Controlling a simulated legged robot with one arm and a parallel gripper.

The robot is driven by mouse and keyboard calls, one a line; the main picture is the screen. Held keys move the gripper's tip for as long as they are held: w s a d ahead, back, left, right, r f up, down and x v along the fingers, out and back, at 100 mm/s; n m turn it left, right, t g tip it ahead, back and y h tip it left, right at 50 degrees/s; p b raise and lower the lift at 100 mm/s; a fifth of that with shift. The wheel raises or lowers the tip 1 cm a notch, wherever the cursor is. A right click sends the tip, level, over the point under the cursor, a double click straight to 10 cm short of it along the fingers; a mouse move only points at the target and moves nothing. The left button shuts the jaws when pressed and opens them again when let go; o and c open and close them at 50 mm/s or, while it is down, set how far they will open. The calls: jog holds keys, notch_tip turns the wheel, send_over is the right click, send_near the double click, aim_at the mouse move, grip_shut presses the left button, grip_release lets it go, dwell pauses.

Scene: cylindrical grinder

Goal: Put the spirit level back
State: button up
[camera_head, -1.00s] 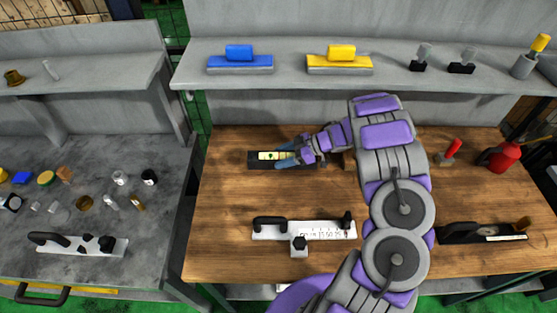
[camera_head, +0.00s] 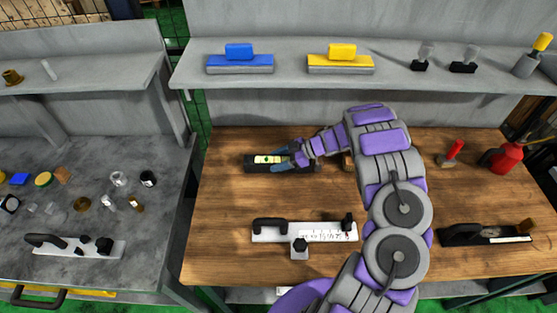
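The spirit level (camera_head: 257,167) is a dark bar with a yellow-green vial on its top. It is at the back left of the wooden workbench (camera_head: 215,215), lying roughly left to right. My gripper (camera_head: 281,161) reaches it from the right, with one blue-grey finger on its far side and one on its near side. The fingers look shut on the level around its middle. The level's right part is partly behind my gripper. Whether it touches the bench or is slightly raised is hard to tell.
A white ruler-like instrument with a black handle (camera_head: 305,234) lies at the bench front. A dark tool (camera_head: 485,234), a red-handled tool (camera_head: 454,153) and a red can (camera_head: 503,158) are at right. The shelf above holds a blue block (camera_head: 239,59) and a yellow block (camera_head: 341,59).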

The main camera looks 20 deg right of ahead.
jog(key=o, duration=0.5)
jog(key=shift+d, duration=0.1)
jog(key=shift+c, duration=0.2)
jog(key=p+v, duration=0.2)
jog(key=v, duration=0.9)
jog(key=shift+d+r, duration=0.15)
jog(key=shift+d, duration=0.05)
jog(key=shift+s+d+r, duration=0.1)
jog(key=shift+s+d, duration=0.05)
jog(key=shift+d, duration=0.1)
